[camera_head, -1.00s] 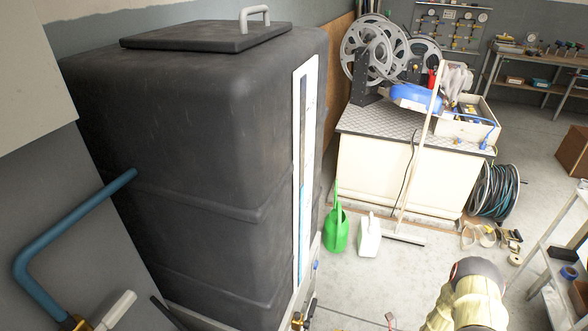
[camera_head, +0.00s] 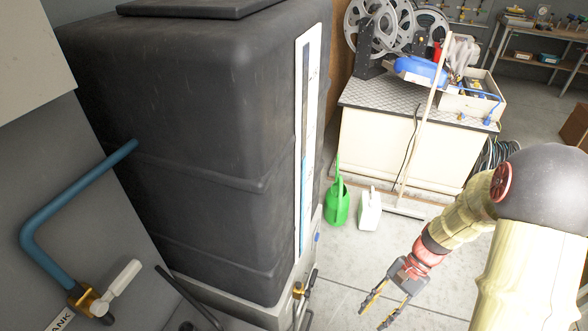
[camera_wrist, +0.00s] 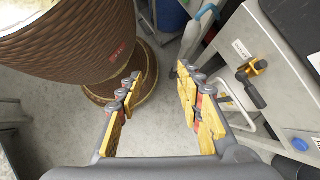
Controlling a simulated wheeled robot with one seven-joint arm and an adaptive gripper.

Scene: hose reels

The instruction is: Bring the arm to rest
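My arm (camera_head: 470,215) comes in from the right of the head view and reaches down and to the left. My gripper (camera_head: 376,318) hangs over the bare floor, right of the black tank's foot. Its two fingers with yellow pads are spread apart. In the wrist view my gripper (camera_wrist: 162,100) shows the same wide gap, with only grey floor between the fingers. It holds nothing.
The large black tank (camera_head: 200,140) fills the left. A green watering can (camera_head: 338,208) and a white jug (camera_head: 369,212) stand on the floor beyond my gripper. A bench (camera_head: 370,145) stands behind.

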